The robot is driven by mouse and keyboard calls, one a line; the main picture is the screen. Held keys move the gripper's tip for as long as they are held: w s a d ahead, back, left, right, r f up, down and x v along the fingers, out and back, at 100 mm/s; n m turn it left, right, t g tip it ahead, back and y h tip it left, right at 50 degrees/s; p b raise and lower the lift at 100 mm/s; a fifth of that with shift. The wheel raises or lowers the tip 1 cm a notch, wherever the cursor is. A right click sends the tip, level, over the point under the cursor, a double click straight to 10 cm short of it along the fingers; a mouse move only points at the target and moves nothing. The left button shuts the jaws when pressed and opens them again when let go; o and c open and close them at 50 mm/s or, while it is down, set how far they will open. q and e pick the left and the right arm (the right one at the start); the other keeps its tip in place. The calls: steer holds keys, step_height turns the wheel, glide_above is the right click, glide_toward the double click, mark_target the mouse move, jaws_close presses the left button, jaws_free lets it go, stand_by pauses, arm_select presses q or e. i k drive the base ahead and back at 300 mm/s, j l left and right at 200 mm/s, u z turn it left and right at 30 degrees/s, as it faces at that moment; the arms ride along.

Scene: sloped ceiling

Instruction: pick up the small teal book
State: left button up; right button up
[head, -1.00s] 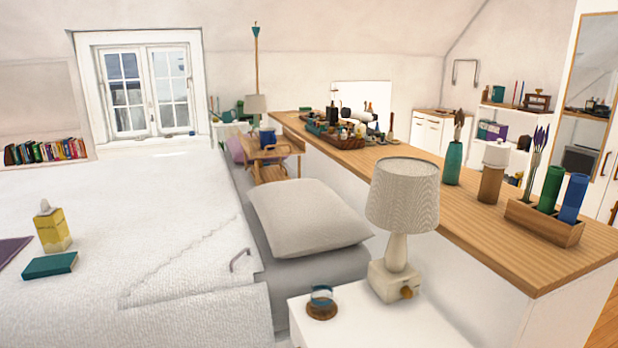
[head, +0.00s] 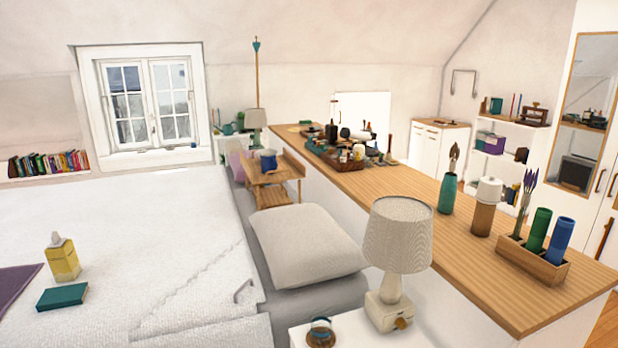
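The small teal book (head: 62,297) lies flat on the white bed cover at the lower left of the head view. A yellow bottle-like container (head: 63,259) stands just behind it, and a purple flat item (head: 17,287) lies to its left, cut by the picture edge. Neither of my grippers shows in the head view.
The white bed (head: 150,240) fills the left side, mostly clear around the book. A grey pillow (head: 303,245) lies at its right edge. A white nightstand (head: 350,334) with a lamp (head: 398,240) and a small jar (head: 320,331) stands in front of a long wooden counter (head: 400,190).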

mark_target(56, 297)
steer(key=u, duration=1.45)
